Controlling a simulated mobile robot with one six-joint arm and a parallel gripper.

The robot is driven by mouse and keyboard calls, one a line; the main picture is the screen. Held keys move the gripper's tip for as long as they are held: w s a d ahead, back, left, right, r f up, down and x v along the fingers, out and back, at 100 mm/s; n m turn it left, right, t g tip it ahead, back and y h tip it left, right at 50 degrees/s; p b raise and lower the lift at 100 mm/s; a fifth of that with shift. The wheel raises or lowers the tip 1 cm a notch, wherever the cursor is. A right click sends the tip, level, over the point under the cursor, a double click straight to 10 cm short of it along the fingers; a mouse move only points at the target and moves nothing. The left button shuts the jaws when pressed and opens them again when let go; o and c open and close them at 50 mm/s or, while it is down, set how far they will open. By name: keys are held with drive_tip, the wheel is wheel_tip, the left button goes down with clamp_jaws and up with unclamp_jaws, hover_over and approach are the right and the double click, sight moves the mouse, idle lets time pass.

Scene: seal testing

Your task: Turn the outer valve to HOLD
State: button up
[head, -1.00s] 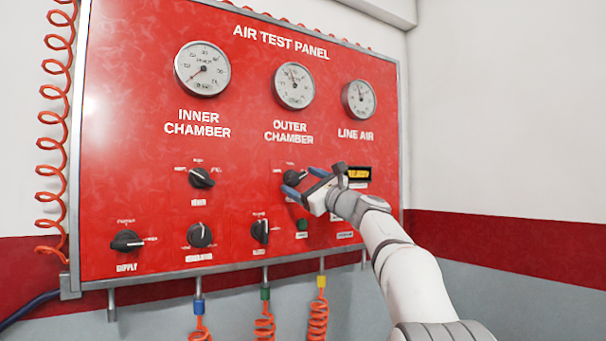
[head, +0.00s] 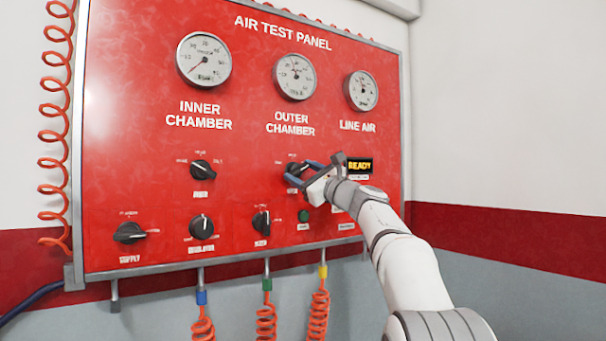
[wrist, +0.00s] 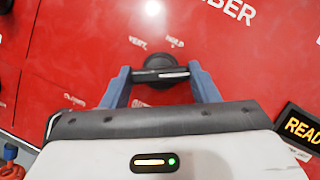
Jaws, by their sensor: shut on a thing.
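The outer valve is a black knob (head: 292,169) on the red air test panel, below the OUTER CHAMBER gauge (head: 295,77). My gripper (head: 302,173) reaches it from the lower right, with its blue fingers around the knob. In the wrist view the knob (wrist: 160,64) sits between the two fingertips (wrist: 160,76), and they are shut on its handle. The handle lies roughly crosswise there, with a white mark towards its right part. The VENT label (wrist: 137,42) and HOLD label (wrist: 174,42) show above the knob. The fingers partly hide the knob in the head view.
The inner knob (head: 202,170) is to the left, and the supply (head: 129,233), regulator (head: 201,227) and another knob (head: 261,223) are below. A green button (head: 304,215) sits under my gripper. A READY display (head: 360,166) is close on the right. Coiled orange hoses (head: 318,310) hang below.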

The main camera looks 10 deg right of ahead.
drive_tip(key=shift+n, duration=0.4)
drive_tip(key=n+g, duration=0.1)
drive_tip(key=n, duration=0.1)
drive_tip(key=n+g+y+p, duration=0.1)
drive_tip(key=n, duration=0.1)
drive_tip(key=n+g+p, duration=0.1)
drive_tip(key=n, duration=0.1)
drive_tip(key=shift+d+r+n, duration=0.15)
drive_tip(key=shift+r+n, duration=0.15)
drive_tip(key=shift+n, duration=0.1)
drive_tip(key=n+g+p, duration=0.1)
drive_tip(key=n+g, duration=0.1)
drive_tip(key=n, duration=0.3)
drive_tip(key=shift+n, duration=0.4)
drive_tip(key=o, duration=1)
